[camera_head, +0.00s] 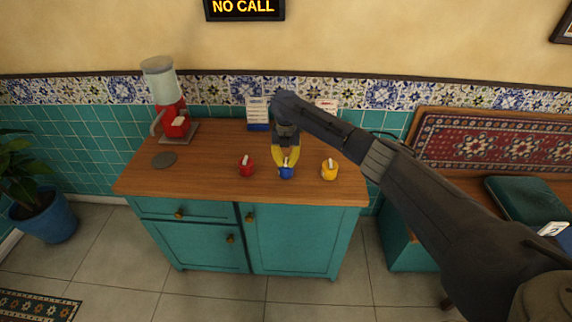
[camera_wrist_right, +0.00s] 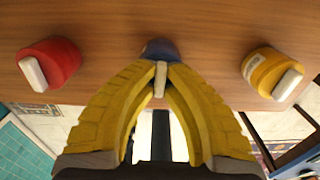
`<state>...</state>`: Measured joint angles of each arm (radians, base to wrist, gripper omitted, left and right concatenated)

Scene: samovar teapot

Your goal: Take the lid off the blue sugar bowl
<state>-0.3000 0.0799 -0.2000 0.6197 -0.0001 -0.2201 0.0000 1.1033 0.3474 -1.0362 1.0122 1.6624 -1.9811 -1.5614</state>
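The blue sugar bowl (camera_head: 286,174) stands near the front edge of the wooden counter, between a red bowl and a yellow bowl. Its lid has a white handle, and the bowl also shows in the right wrist view (camera_wrist_right: 160,47). My right gripper (camera_head: 286,163) reaches down over it with yellow fingers. In the right wrist view the fingertips (camera_wrist_right: 161,70) close in on both sides of the white handle (camera_wrist_right: 160,80), with hardly any gap. The lid appears seated on the bowl. My left gripper is not in view.
The red bowl (camera_head: 246,168) stands to the left and the yellow bowl (camera_head: 330,170) to the right, each with a white handle. A red dispenser (camera_head: 175,122) and a flat grey disc (camera_head: 164,160) are at the counter's left. Cards stand behind my gripper.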

